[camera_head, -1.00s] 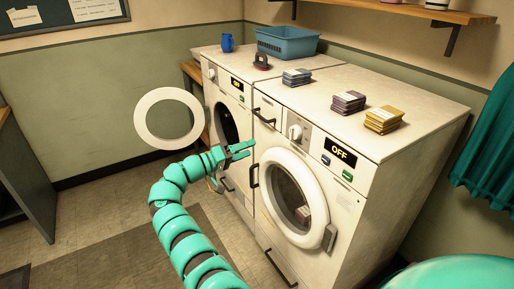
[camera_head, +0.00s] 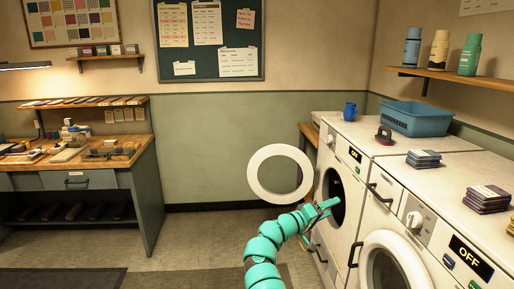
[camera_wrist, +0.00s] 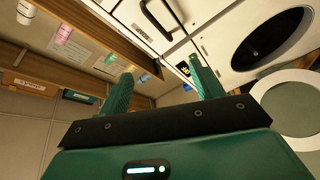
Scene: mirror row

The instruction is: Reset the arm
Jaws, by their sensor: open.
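My gripper (camera_head: 326,207) is at the end of my teal arm, in front of the far washing machine (camera_head: 335,235) in the head view. It is beside that machine's open door hole, with the round white door (camera_head: 280,173) swung out to the left. In the wrist view my gripper (camera_wrist: 158,90) shows two teal fingers spread apart with nothing between them. The dark round drum opening (camera_wrist: 272,38) is at the upper right there.
The near washing machine (camera_head: 400,258) reads OFF and its door is shut. A blue basket (camera_head: 415,120), a blue mug (camera_head: 350,111) and stacks of folded cloth (camera_head: 424,159) stand on top of the machines. A workbench (camera_head: 100,156) is at the left. The floor between is clear.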

